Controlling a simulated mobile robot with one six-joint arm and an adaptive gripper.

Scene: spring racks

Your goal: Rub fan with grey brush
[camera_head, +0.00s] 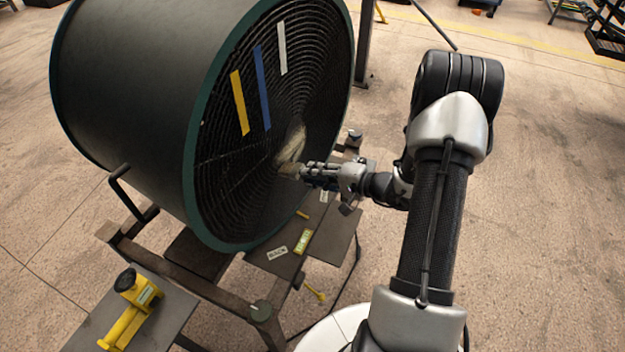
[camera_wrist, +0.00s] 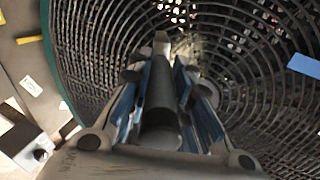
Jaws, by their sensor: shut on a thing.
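The fan (camera_head: 140,90) is a large dark drum with a green rim and a round wire grille on its front; the grille (camera_wrist: 265,95) fills much of the wrist view. A pale patch (camera_head: 293,142) shows near the grille's middle. My gripper (camera_head: 312,174) is at the lower middle of the grille, pointing at it. In the wrist view my gripper (camera_wrist: 160,82) is shut around a grey cylindrical handle, the grey brush (camera_wrist: 158,100). The brush's far end (camera_head: 288,169) is close to the grille beside the pale patch. I cannot tell whether it touches.
Yellow, blue and white strips (camera_head: 262,88) are on the upper grille. The fan rests on a dark metal frame (camera_head: 165,255). A side shelf (camera_head: 325,240) holds small labels; another shelf at lower left bears a yellow tool (camera_head: 130,318). Floor is open at right.

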